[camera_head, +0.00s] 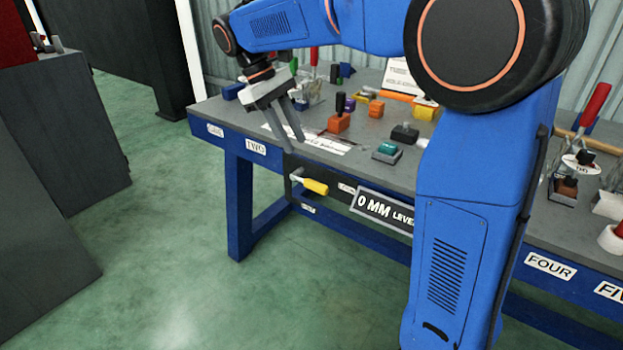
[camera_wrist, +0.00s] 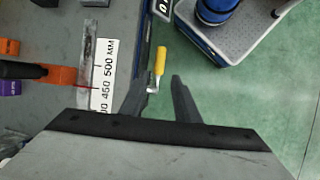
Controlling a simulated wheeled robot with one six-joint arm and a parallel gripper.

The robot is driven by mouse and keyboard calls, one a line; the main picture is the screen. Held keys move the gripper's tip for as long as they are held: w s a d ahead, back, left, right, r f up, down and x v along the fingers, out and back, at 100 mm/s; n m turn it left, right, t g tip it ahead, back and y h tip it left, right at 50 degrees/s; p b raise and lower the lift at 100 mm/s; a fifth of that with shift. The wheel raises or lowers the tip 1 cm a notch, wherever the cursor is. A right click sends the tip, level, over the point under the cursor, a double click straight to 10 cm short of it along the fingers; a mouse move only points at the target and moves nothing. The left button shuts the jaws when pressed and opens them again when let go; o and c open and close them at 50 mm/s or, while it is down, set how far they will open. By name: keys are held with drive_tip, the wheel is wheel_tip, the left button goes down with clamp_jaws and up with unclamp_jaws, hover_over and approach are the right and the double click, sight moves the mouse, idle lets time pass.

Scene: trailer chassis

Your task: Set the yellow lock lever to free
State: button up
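The yellow lock lever (camera_head: 313,187) sits on the dark panel under the bench's front edge, its yellow grip on a pale metal arm pointing right and slightly down. In the wrist view the yellow lever (camera_wrist: 160,60) shows just beyond my fingertips, beside the bench edge. My gripper (camera_head: 294,144) is above and slightly left of the lever in the head view, fingers pointing down. In the wrist view my gripper (camera_wrist: 163,84) has its two fingers apart with nothing between them. The fingers look clear of the lever.
A sign (camera_head: 383,212) reading "0 MM" and "LEVE..." hangs right of the lever. A blue bench (camera_head: 238,215) holds an orange block (camera_head: 339,123), a teal-topped block (camera_head: 387,152) and a scale strip (camera_wrist: 105,75) near its edge. Green floor before the bench is clear.

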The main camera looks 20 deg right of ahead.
sight(315, 183)
drive_tip(key=x, duration=1.3)
drive_tip(key=shift+d, duration=0.1)
clamp_jaws()
